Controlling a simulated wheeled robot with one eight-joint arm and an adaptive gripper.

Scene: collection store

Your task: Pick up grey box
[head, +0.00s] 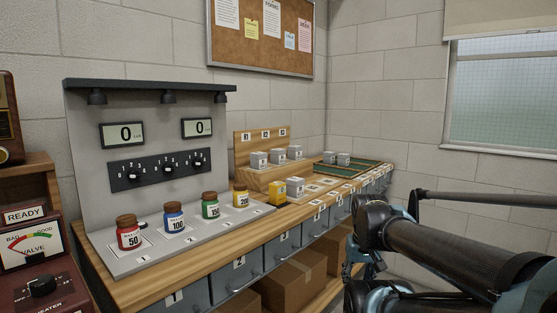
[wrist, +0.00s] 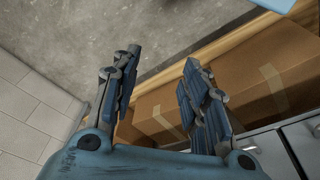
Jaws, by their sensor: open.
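Several small grey boxes with white labels are on the wooden bench (head: 265,227) in the head view. I cannot tell which one is meant. My gripper (wrist: 161,76) is open and empty in the wrist view, with a cardboard box beyond its fingers. No grey box shows in that view.
Colored jars (head: 174,217) stand on a grey panel with two displays at the left. Cardboard boxes (head: 297,278) lie on the shelf under the bench drawers. The bare floor (wrist: 75,30) shows in the wrist view.

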